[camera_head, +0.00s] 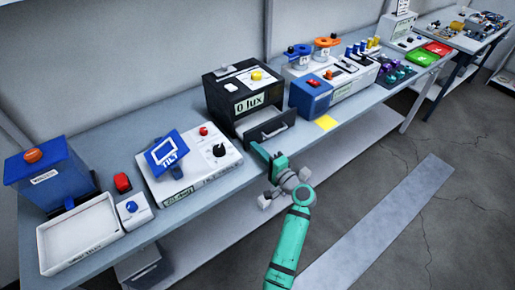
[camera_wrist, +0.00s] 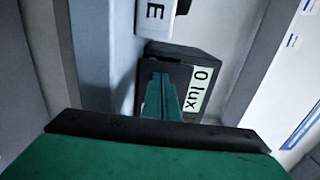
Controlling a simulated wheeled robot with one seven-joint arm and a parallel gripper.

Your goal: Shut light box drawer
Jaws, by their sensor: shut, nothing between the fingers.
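The light box (camera_head: 222,100) is a black box on the bench with a "0 lux" label on its front and a yellow knob on top.
Left of the light box is a white tilt unit (camera_head: 205,165) with a blue plate. A lower shelf (camera_head: 335,150) runs under the bench. The floor in front is open.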

